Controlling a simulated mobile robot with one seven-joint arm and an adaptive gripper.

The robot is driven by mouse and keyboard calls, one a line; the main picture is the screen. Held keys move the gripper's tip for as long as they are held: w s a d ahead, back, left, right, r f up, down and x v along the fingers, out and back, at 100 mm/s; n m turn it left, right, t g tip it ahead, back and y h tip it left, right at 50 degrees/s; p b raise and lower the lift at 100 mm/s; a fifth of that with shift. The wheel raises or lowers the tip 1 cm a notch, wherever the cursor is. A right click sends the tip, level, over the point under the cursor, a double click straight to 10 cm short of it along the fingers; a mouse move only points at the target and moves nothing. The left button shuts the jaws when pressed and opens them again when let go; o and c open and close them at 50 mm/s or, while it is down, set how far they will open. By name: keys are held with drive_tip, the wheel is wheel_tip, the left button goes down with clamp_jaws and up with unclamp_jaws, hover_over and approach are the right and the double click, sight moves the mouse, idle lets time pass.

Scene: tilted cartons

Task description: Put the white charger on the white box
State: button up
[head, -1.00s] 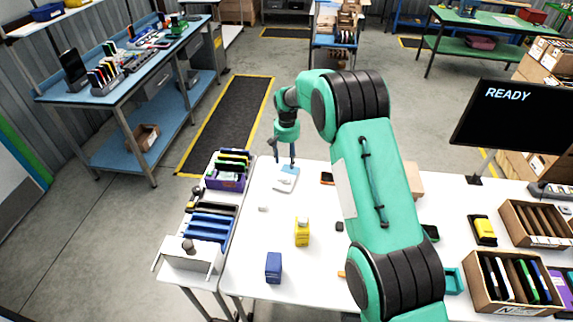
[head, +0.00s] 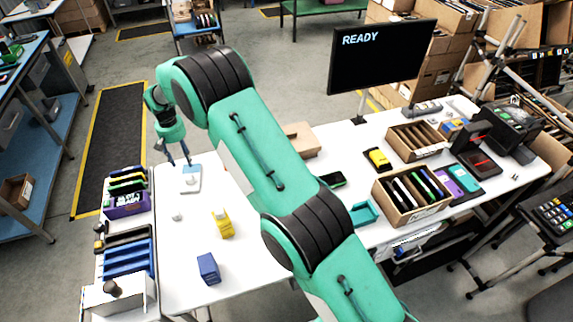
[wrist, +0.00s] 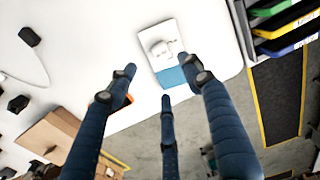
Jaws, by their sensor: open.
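A flat white box (head: 190,187) with a blue end lies on the white table near its far left edge; it also shows in the wrist view (wrist: 172,29). A small white shape shows on its top face (wrist: 160,47); I cannot tell surely whether it is the charger or a printed picture. A separate small white block (head: 177,216), possibly a charger, lies on the table nearer the front. My gripper (head: 179,163) is open and empty beside the blue end of the box; its spread fingers also show in the wrist view (wrist: 160,80).
A yellow bottle-like item (head: 225,225) and a blue box (head: 208,268) stand nearer the front. Trays of upright cases (head: 127,192) line the left side. Cartons (head: 412,195), a teal tray (head: 364,213) and a monitor (head: 382,57) are to the right. Some table around the white box is clear.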

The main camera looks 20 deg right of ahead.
drive_tip(key=s+d+r, duration=0.2)
drive_tip(key=d+r, duration=0.2)
drive_tip(key=r, duration=0.3)
drive_tip(key=s+d+r+t, duration=0.1)
drive_tip(key=s+d+r, duration=0.2)
drive_tip(key=r, duration=0.4)
drive_tip(key=s+d+r, duration=0.2)
drive_tip(key=d+r, duration=0.2)
drive_tip(key=r, duration=0.3)
drive_tip(key=s+d+r+m+t, duration=0.1)
drive_tip(key=s+d+r+t, duration=0.1)
drive_tip(key=s+d+r, duration=0.95)
drive_tip(key=s+d+r+t, duration=0.1)
drive_tip(key=s+d+r, duration=0.25)
drive_tip(key=s, duration=0.65)
drive_tip(key=s+d+r, duration=0.3)
drive_tip(key=s+r, duration=0.1)
drive_tip(key=s, duration=0.6)
drive_tip(key=s+d+f, duration=0.1)
drive_tip(key=s+d, duration=0.1)
drive_tip(key=s, duration=0.6)
drive_tip(key=s+d+f+m+t, duration=0.1)
drive_tip(key=s+d+f, duration=0.1)
drive_tip(key=s, duration=0.5)
drive_tip(key=shift+s+d+f+t, duration=0.3)
drive_tip(key=shift+s, duration=0.05)
drive_tip(key=shift+f, duration=0.1)
wheel_tip(320, 180, down, 8)
drive_tip(key=b, duration=0.8)
